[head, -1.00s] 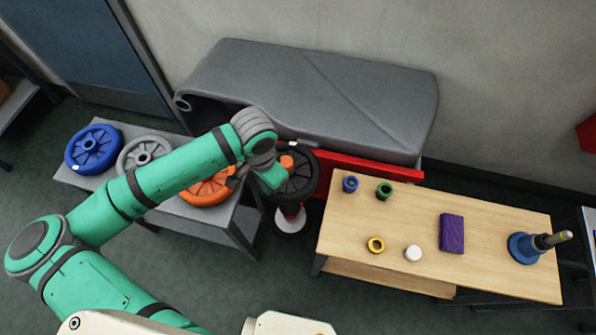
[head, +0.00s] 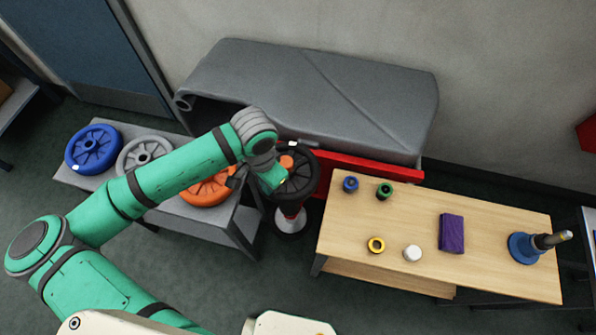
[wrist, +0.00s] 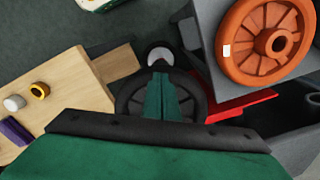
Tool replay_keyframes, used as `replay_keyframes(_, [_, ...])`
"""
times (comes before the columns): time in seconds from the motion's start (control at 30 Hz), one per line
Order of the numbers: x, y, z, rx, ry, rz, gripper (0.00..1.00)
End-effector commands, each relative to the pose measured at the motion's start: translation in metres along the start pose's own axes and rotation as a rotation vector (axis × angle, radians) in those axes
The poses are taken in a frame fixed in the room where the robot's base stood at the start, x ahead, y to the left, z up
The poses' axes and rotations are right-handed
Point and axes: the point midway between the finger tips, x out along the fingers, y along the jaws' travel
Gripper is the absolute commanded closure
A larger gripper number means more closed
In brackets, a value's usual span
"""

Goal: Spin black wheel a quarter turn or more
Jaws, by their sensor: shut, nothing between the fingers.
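The black wheel (head: 306,184) has an orange hub (head: 287,161) and stands by the red frame of the grey tank. My gripper (head: 281,184) is at the wheel's face, below the hub in the head view. In the wrist view my gripper's fingers (wrist: 160,97) are together, with nothing between them. They lie in front of the black wheel (wrist: 128,98) and hide its middle. I cannot tell whether the fingertips touch it. My arm hides the wheel's left part in the head view.
A grey bench (head: 236,218) at left holds blue (head: 93,149), grey (head: 144,154) and orange (head: 207,188) wheels. A wooden table (head: 430,206) at right holds small rings, a purple block (head: 452,233) and a blue-based post (head: 524,248). The grey tank (head: 310,95) stands behind.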

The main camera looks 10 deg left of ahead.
Motion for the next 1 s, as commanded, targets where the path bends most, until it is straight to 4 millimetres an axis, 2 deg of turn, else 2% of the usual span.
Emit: replay_keyframes(1.0, [0.0081, 0.0026, -0.0011, 0.001, 0.000, 0.001, 1.00])
